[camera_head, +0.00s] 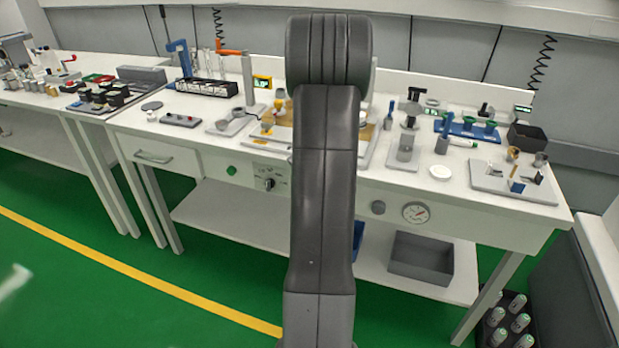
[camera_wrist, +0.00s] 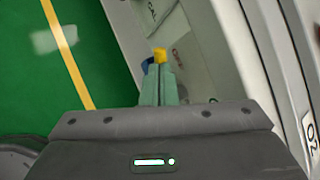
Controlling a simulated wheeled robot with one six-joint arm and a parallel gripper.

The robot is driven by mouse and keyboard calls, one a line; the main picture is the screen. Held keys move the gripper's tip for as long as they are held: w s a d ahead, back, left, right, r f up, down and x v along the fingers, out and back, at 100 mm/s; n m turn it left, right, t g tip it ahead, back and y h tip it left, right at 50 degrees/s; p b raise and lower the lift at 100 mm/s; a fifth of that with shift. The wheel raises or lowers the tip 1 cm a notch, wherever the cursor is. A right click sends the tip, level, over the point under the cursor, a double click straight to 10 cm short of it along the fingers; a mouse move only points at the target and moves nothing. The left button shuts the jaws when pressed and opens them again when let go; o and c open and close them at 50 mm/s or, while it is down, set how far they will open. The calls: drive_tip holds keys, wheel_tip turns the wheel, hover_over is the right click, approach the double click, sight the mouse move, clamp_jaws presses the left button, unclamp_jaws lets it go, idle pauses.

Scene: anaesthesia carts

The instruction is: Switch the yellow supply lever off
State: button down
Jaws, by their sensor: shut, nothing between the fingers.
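In the wrist view my gripper (camera_wrist: 158,82) is shut, with its two pale green fingers together and nothing between them. A small yellow piece (camera_wrist: 160,55), which looks like the yellow lever's end, shows right at the fingertips. I cannot tell whether the fingers touch it. The fingers hide what lies below it, so I cannot tell the lever's position. A blue piece (camera_wrist: 147,65) shows just left of the fingertips. In the head view my own arm stands in the middle and my gripper is hidden behind it.
A white panel (camera_wrist: 190,50) with dark lettering lies beyond the fingers. An O2 label (camera_wrist: 311,135) is at the right edge. In the head view the white bench (camera_head: 480,212) carries many small instruments, with a pressure gauge (camera_head: 415,212) on its front.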

drive_tip(key=h+p, duration=0.1)
drive_tip(key=p, duration=0.2)
drive_tip(key=a+h+p, duration=0.1)
drive_tip(key=p, duration=0.2)
drive_tip(key=f+n+g+h+p, duration=0.1)
drive_tip(key=p, duration=0.3)
drive_tip(key=shift+w+a+f, duration=0.1)
drive_tip(key=shift+w+a, duration=0.2)
drive_tip(key=shift+r+p, duration=0.85)
drive_tip(key=shift+p, duration=0.05)
drive_tip(key=p+v, duration=0.4)
drive_tip(key=v, duration=0.9)
drive_tip(key=shift+s+r+p, duration=0.15)
drive_tip(key=shift+r+p, duration=0.25)
drive_tip(key=shift+r, duration=0.05)
